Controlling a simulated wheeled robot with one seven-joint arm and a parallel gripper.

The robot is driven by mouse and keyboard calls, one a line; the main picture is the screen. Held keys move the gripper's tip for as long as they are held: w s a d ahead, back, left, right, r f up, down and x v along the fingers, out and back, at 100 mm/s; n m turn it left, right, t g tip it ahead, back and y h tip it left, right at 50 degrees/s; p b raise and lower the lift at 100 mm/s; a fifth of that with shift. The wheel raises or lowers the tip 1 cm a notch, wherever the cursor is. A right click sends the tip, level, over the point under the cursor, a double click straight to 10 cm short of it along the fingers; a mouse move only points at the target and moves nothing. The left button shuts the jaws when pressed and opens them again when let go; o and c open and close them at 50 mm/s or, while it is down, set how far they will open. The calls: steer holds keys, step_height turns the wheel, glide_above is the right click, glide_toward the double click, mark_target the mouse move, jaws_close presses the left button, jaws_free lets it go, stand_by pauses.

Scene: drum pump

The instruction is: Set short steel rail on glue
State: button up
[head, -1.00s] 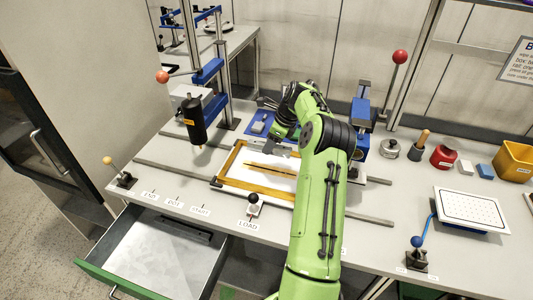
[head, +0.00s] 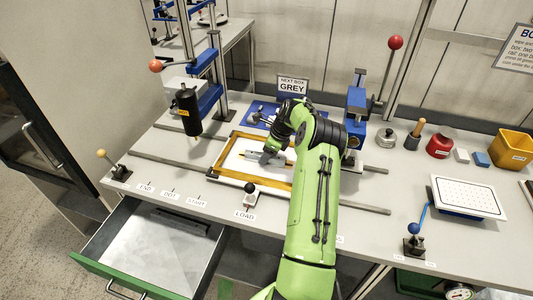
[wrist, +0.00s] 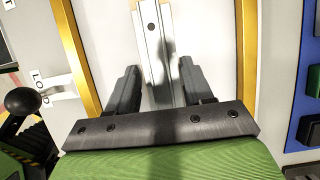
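A pale steel rail (wrist: 153,45) with a dark hole in it lies lengthwise over the white panel in the wrist view, slightly slanted to the fingers. My gripper (wrist: 160,68) has its two dark fingers apart, one near each side of the rail, with a shadow between them. In the head view my gripper (head: 268,156) is low over the white panel (head: 232,160) inside the yellow frame (head: 218,153). My arm and fingers hide part of the panel. I cannot make out any glue.
A blue mat (head: 255,118) with small parts lies behind the frame. A black cylindrical tool (head: 187,110) hangs at the left, and a blue press (head: 356,105) stands at the right. A LOAD lever (head: 250,190) stands at the front edge. A drawer (head: 150,250) is open below.

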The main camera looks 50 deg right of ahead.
steer(key=o, duration=0.3)
